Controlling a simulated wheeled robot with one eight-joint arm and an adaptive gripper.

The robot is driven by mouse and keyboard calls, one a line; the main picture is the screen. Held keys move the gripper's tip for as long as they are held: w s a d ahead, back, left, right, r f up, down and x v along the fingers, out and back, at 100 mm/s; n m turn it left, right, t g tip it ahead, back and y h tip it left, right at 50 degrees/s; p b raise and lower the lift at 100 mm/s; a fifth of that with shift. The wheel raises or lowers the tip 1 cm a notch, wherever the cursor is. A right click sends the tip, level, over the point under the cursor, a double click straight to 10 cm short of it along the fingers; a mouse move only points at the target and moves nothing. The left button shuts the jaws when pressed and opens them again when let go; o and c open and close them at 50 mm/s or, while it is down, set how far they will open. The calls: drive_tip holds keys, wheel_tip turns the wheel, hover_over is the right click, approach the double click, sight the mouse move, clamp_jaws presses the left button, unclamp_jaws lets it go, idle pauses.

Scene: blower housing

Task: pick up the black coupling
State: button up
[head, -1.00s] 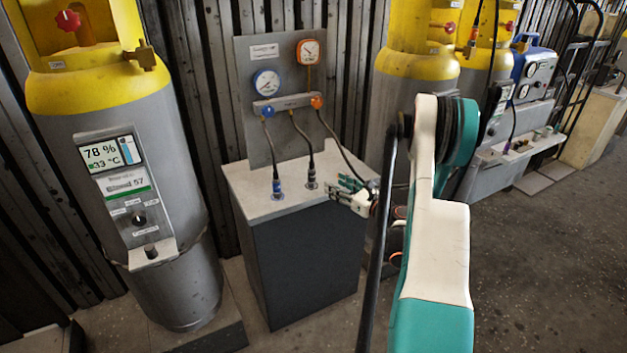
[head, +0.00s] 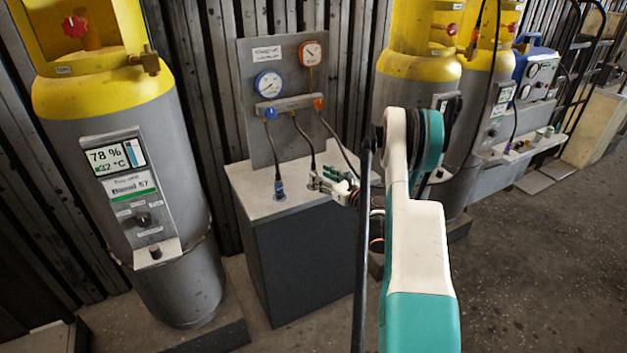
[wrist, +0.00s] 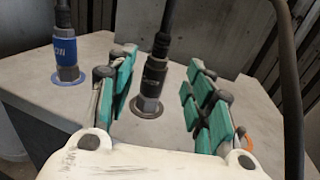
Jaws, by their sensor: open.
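The black coupling (wrist: 152,78) stands upright in a round metal fitting on the grey cabinet top (wrist: 100,120), with a black hose rising from it. In the wrist view it stands between the green-padded fingers of my gripper (wrist: 160,76), nearer the left finger. My gripper is open, with a visible gap on each side of the coupling.
A blue-banded coupling (wrist: 66,55) stands left of the black one; it also shows in the head view (head: 279,189). A gauge panel (head: 277,95) rises behind. A dark hose (wrist: 290,80) hangs close on the right. A large cylinder (head: 120,160) stands at left.

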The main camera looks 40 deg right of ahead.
sight(314, 171)
drive_tip(key=w, duration=0.1)
drive_tip(key=w+b, duration=0.1)
drive_tip(key=w, duration=0.2)
drive_tip(key=shift+a+f+b, duration=0.25)
drive_tip(key=shift+a+b, duration=0.05)
drive_tip(key=shift+b, duration=0.05)
drive_tip(key=shift+w+r, duration=0.1)
drive_tip(key=shift+w, duration=0.1)
clamp_jaws()
drive_tip(key=shift+r, duration=0.2)
wheel_tip(314, 171, up, 20)
drive_tip(key=p, duration=0.7)
drive_tip(key=shift+f, duration=0.15)
